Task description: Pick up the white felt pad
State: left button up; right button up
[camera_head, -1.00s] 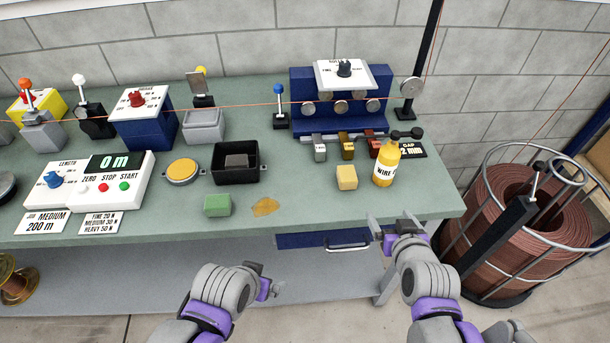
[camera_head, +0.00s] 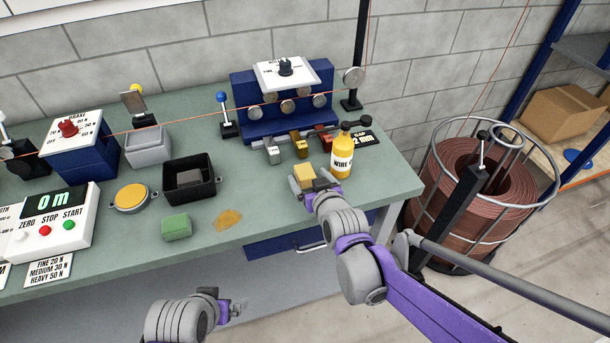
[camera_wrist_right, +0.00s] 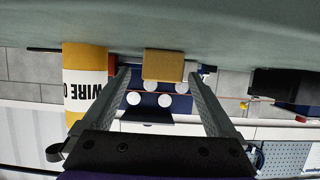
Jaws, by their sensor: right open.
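I see no pad that is plainly white. A pale yellow block (camera_head: 304,172) stands on the bench just beyond my right gripper (camera_head: 315,186), whose jaws are open and empty. In the right wrist view the block (camera_wrist_right: 163,65) shows ahead, between the two finger tips; I cannot tell whether they touch it. A green block (camera_head: 176,227) lies on the bench further left. A dark grey block (camera_head: 190,178) sits in the black tray (camera_head: 206,195). My left gripper (camera_head: 224,304) is low in front of the bench, its jaw opening unclear.
A yellow bottle (camera_head: 342,158) stands close to the right of the pale block. Small grey, brass and red blocks lie behind it, before the blue roller unit (camera_head: 243,91). A yellow stain (camera_head: 228,219) marks the bench. A wire coil basket (camera_head: 480,200) stands at the right.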

aim_at(308, 177)
jog(key=x, duration=0.3)
jog(key=shift+w+a, duration=0.1)
jog(key=c, duration=1.4)
